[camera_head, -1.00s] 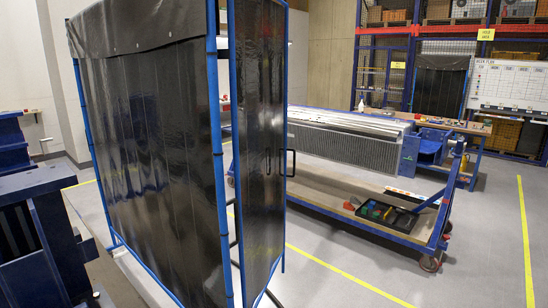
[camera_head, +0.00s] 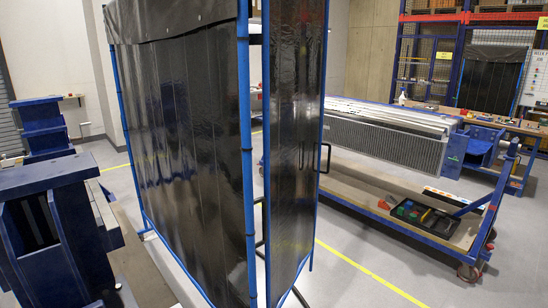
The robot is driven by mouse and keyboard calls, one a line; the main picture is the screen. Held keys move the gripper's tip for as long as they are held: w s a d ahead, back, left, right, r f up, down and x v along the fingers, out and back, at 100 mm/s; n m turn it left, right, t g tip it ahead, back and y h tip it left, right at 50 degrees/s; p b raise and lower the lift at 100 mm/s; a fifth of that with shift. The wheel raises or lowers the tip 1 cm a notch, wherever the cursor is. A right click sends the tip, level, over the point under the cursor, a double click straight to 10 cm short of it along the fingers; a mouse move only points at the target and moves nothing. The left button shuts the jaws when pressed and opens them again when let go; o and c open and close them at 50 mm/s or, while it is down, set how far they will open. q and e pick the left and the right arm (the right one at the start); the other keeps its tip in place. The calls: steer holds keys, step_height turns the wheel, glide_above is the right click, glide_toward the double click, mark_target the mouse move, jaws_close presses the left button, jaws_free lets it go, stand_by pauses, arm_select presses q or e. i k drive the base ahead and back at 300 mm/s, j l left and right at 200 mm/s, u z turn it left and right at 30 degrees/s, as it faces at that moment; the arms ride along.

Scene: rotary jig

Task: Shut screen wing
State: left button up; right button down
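The screen wing (camera_head: 296,140) is a tall dark panel in a blue frame, right of the middle in the head view. It stands at an angle to the main screen (camera_head: 190,150), a wide dark curtain in a blue tube frame. A narrow gap shows between the main screen's near blue post and the wing. A black handle (camera_head: 325,158) sticks out from the wing's right edge. Neither of my grippers is in view.
A blue-framed cart (camera_head: 400,225) with a black tray (camera_head: 421,217) of small parts stands behind the wing to the right. Blue machine stands (camera_head: 60,235) fill the left side. Grey floor with a yellow line (camera_head: 365,272) is clear at the lower right.

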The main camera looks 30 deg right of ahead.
mark_target(293, 39)
steer(key=i+l+u, duration=0.15)
steer(key=l+u, duration=0.15)
steer(key=l, duration=0.2)
steer(key=i+l+u, duration=0.1)
steer(key=l+u, duration=0.15)
steer(key=l, duration=0.3)
steer(key=l+u, duration=0.35)
steer(key=l, duration=1.8)
steer(key=i, duration=0.05)
